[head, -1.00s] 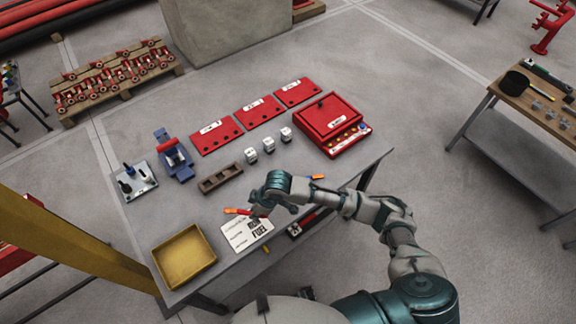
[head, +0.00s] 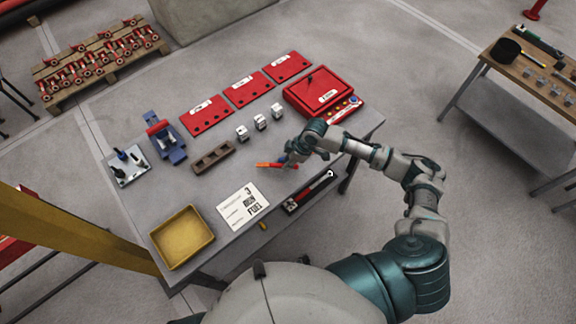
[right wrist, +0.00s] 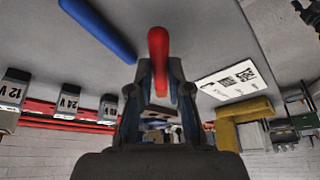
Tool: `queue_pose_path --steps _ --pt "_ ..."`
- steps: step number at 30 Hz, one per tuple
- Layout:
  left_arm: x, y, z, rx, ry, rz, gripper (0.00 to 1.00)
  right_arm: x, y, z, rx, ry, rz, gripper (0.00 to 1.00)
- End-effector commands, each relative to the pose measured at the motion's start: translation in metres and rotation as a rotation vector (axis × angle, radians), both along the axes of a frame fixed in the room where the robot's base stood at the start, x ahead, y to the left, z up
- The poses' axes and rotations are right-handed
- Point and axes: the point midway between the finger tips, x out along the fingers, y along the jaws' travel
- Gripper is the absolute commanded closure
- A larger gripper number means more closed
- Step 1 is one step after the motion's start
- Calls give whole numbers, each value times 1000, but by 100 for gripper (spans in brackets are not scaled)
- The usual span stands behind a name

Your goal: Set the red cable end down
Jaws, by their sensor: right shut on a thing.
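My right gripper (head: 287,159) is over the grey table, in front of the white blocks. In the right wrist view its fingers (right wrist: 158,100) are shut on the red cable end (right wrist: 158,48), which sticks out between the fingertips. In the head view the red cable end (head: 264,164) shows as a small red-orange piece left of the gripper. Whether it touches the table top is hard to tell. A blue rod-like piece (right wrist: 98,28) lies beside it in the right wrist view, apart from the fingers. My left gripper is not in view.
Bare table lies left of the gripper.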

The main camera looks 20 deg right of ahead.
Motion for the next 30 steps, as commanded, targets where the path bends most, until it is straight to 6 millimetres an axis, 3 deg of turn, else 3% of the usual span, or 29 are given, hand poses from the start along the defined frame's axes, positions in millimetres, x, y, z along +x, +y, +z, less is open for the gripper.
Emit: queue_pose_path --steps 6,13,14,16,17,26,30 --pt "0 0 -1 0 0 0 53 -1 1 -29 0 2 1 100" --pt "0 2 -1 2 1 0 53 -1 0 -30 1 0 0 100" --pt "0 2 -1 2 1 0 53 -1 -1 -30 1 2 1 77" --pt "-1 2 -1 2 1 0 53 -1 -1 -30 1 2 1 60" --pt "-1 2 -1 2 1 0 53 -1 0 -30 0 1 0 57" --pt "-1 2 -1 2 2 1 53 -1 -1 -28 1 0 1 57" --pt "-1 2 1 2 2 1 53 -2 -6 -13 1 -4 0 57"
